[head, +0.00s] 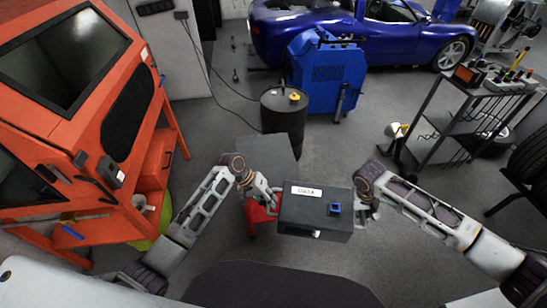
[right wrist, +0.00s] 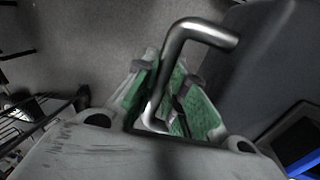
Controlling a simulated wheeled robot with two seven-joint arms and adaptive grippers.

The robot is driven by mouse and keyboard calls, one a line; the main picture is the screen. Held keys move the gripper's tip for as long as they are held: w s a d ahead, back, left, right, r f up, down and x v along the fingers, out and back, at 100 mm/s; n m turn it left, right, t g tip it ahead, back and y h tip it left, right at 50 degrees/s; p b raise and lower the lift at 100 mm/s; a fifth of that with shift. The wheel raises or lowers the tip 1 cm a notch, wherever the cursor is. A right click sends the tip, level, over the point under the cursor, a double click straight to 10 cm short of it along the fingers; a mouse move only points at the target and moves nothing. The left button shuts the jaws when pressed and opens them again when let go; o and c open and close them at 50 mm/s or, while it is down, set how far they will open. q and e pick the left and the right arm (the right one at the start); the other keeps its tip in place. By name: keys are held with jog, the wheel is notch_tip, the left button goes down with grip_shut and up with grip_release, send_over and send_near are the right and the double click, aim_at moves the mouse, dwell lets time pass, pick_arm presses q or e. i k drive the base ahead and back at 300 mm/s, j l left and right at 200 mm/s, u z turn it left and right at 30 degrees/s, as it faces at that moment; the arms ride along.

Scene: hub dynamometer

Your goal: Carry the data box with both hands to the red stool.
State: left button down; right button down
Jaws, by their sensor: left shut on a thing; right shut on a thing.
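The data box (head: 304,215) is a dark grey case with a white label on top. It is held between my two grippers in the middle of the head view. My left gripper (head: 270,197) is shut at the box's left side; its exact grip is hard to see. My right gripper (head: 363,211) is at the box's right side. In the right wrist view my right gripper (right wrist: 170,95) has its green-padded fingers shut on a bent metal handle (right wrist: 208,32) beside the dark box (right wrist: 258,62). The red stool (head: 262,214) shows only partly, behind the left gripper and the box.
A dark grey flat surface (head: 268,149) lies beyond the box, below a black drum (head: 284,118) and a blue machine (head: 327,75). An orange cabinet (head: 75,110) stands left, a shelf cart (head: 455,115) right. Open floor (head: 350,140) lies between drum and cart.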

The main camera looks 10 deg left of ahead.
aim_at(266, 160)
jog(key=i+z, duration=0.6)
jog(key=i, duration=0.15)
jog(key=i+z, duration=0.35)
jog(key=i, duration=0.5)
jog(key=i+l+u, duration=0.1)
jog(key=i, duration=0.25)
jog(key=i+l+u, duration=0.1)
jog(key=i, duration=0.3)
jog(key=i+u, duration=0.3)
jog(key=i+l+u, duration=0.1)
jog(key=i+u, duration=0.2)
jog(key=i, duration=0.15)
